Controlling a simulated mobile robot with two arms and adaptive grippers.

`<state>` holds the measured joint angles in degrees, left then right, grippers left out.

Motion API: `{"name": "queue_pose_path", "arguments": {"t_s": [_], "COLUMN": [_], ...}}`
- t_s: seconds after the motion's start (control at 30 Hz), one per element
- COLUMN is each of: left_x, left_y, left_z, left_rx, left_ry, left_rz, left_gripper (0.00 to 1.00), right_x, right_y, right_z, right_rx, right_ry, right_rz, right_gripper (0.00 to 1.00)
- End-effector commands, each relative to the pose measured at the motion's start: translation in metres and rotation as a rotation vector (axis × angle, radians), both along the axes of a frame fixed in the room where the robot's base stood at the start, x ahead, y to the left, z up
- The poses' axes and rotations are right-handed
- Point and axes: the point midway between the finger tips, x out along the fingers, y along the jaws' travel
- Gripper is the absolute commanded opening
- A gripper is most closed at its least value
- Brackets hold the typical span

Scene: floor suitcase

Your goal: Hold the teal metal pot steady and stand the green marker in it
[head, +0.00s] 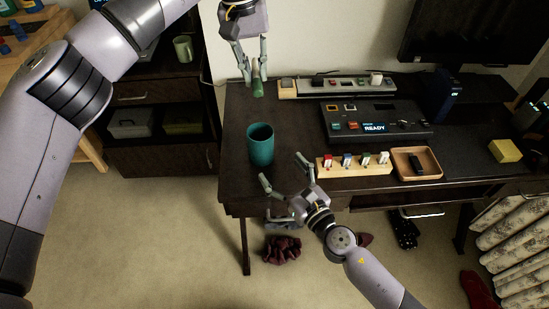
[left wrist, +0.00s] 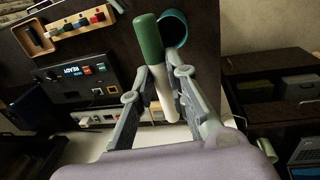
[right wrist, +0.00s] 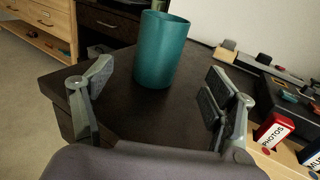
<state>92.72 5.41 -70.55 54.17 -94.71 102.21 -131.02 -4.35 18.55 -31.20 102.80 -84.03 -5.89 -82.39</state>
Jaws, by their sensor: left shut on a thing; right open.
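The teal metal pot (head: 260,146) stands upright near the left end of the dark desk. It also shows in the left wrist view (left wrist: 174,28) and in the right wrist view (right wrist: 161,50). My left gripper (head: 256,84) is shut on the green marker (head: 257,90), above and behind the pot. In the left wrist view the marker (left wrist: 149,45) has a green end and a white body between the fingers. My right gripper (head: 284,172) is open and empty at the desk's front edge. In the right wrist view its fingers (right wrist: 152,105) spread before the pot, apart from it.
Right of the pot are a wooden block with several coloured labelled pieces (head: 350,169), a control box reading READY (head: 375,121) and a wooden tray (head: 415,163). A strip of devices (head: 335,86) lies along the wall. Desk around the pot (head: 236,180) is clear.

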Motion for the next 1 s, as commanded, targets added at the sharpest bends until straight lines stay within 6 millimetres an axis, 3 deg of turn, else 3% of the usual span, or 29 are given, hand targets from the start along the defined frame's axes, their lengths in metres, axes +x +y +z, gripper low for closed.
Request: {"name": "queue_pose_path", "arguments": {"t_s": [0.4,0.6,1.0], "left_x": [0.000,0.000,0.000], "left_y": [0.000,0.000,0.000], "left_z": [0.000,0.000,0.000], "left_rx": [0.000,0.000,0.000], "left_ry": [0.000,0.000,0.000], "left_rz": [0.000,0.000,0.000], "left_gripper": [0.01,0.01,0.01], "right_x": [0.067,0.091,0.100], "right_y": [0.035,0.047,0.052], "right_z": [0.002,0.002,0.001], "right_rx": [0.000,-0.001,-0.001], "right_ry": [-0.004,-0.004,-0.002], "right_rz": [0.002,0.001,0.003], "right_gripper": [0.79,0.79,0.79]}}
